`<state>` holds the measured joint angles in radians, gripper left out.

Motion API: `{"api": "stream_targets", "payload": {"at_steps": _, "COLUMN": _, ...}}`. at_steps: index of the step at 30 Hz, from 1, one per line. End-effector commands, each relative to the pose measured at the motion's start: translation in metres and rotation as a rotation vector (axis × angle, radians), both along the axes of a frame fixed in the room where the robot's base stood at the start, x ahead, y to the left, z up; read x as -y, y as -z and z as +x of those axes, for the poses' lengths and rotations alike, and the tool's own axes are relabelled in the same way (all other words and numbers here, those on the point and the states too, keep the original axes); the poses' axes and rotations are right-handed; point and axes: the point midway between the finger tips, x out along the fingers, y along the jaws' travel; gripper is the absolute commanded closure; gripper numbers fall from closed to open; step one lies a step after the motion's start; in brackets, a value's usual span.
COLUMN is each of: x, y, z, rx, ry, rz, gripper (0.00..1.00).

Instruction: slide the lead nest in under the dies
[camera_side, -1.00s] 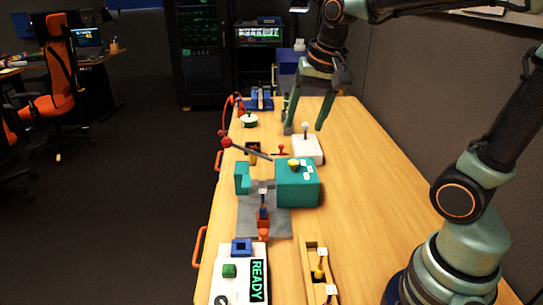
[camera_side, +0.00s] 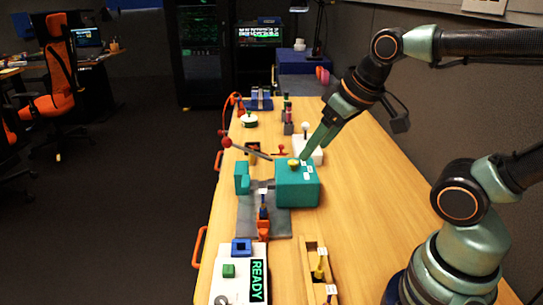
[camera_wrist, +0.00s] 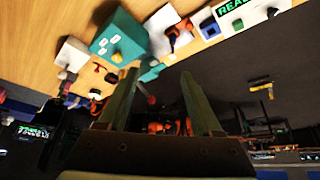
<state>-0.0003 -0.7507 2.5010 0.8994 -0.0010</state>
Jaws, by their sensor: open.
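The teal press (camera_side: 297,188) stands on a grey plate (camera_side: 270,227) in mid-bench, with a long lever ending in a red ball (camera_side: 226,142). It also shows in the wrist view (camera_wrist: 119,38). A small orange-red carriage (camera_side: 263,229) with a blue upright part sits on the plate in front of the press; I take it for the lead nest, and it shows in the wrist view (camera_wrist: 180,35). The dies cannot be made out. My gripper (camera_wrist: 158,73) is open and empty. In the side view its fingers (camera_side: 309,150) point down just behind the press top, apart from the carriage.
A white box (camera_side: 316,157) is partly behind my fingers. At the front are a white panel with a READY display (camera_side: 257,281) and a wooden tray (camera_side: 308,262) with small tagged items. Blue fixtures (camera_side: 260,102) stand at the far end. The bench's right side is clear.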

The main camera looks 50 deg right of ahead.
Motion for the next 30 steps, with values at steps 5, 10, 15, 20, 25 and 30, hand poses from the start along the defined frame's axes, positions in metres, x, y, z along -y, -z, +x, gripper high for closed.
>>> {"api": "stream_targets", "payload": {"at_steps": 5, "x": 0.000, "y": 0.000, "z": 0.000, "rx": 0.000, "ry": 0.001, "rz": 0.000, "gripper": 0.34}}
{"api": "stream_targets", "payload": {"at_steps": 10, "x": 0.000, "y": 0.000, "z": 0.000, "rx": 0.000, "ry": 0.001, "rz": 0.000, "gripper": 0.34}}
{"api": "stream_targets", "payload": {"at_steps": 15, "x": 0.000, "y": 0.000, "z": 0.000, "rx": -0.001, "ry": 0.001, "rz": 0.000, "gripper": 0.53}}
{"api": "stream_targets", "payload": {"at_steps": 20, "x": -0.004, "y": 0.002, "z": 0.006, "rx": -0.036, "ry": -0.002, "rz": 0.006, "gripper": 0.61}}
{"api": "stream_targets", "payload": {"at_steps": 25, "x": -0.018, "y": 0.014, "z": 0.024, "rx": -0.144, "ry": -0.008, "rz": 0.018, "gripper": 0.61}}
{"api": "stream_targets", "payload": {"at_steps": 30, "x": -0.036, "y": 0.034, "z": 0.046, "rx": -0.265, "ry": -0.008, "rz": 0.023, "gripper": 0.61}}
